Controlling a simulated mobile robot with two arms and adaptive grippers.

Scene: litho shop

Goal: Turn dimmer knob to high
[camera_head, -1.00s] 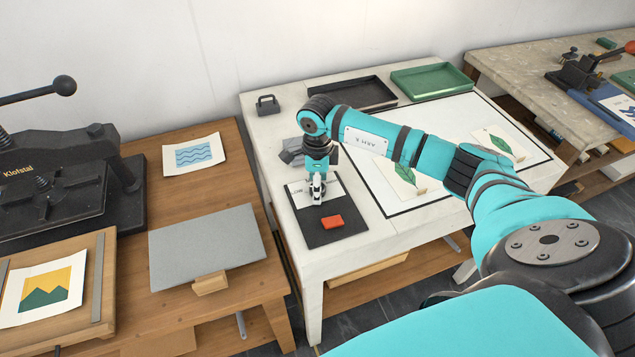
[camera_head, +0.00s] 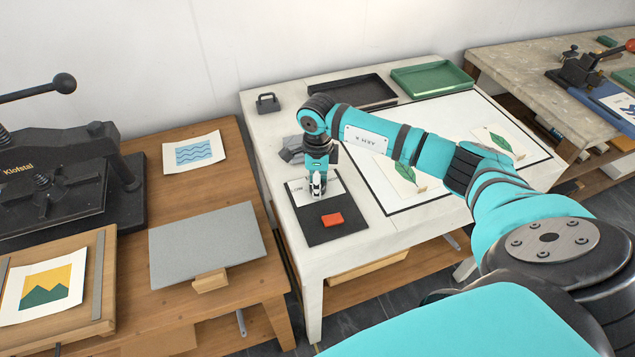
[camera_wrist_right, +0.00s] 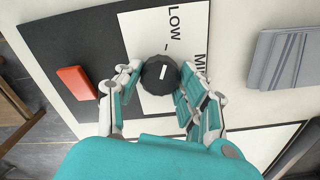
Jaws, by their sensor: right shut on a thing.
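The dimmer is a dark panel (camera_head: 338,231) with a white label plate (camera_wrist_right: 140,40) and a round black knob (camera_wrist_right: 160,72). LOW and the start of MI, partly covered by my fingers, can be read on the plate. A short white mark on the knob runs almost up and down in the wrist view. My right gripper (camera_head: 317,196) points down over the plate. In the wrist view its fingers (camera_wrist_right: 158,80) are closed on the knob from both sides. In the head view the gripper hides the knob. My left gripper is not in view.
A red-orange block (camera_head: 332,219) is on the dark panel beside the label plate and also shows in the wrist view (camera_wrist_right: 76,82). Black (camera_head: 362,107) and green (camera_head: 455,75) trays stand at the table's back.

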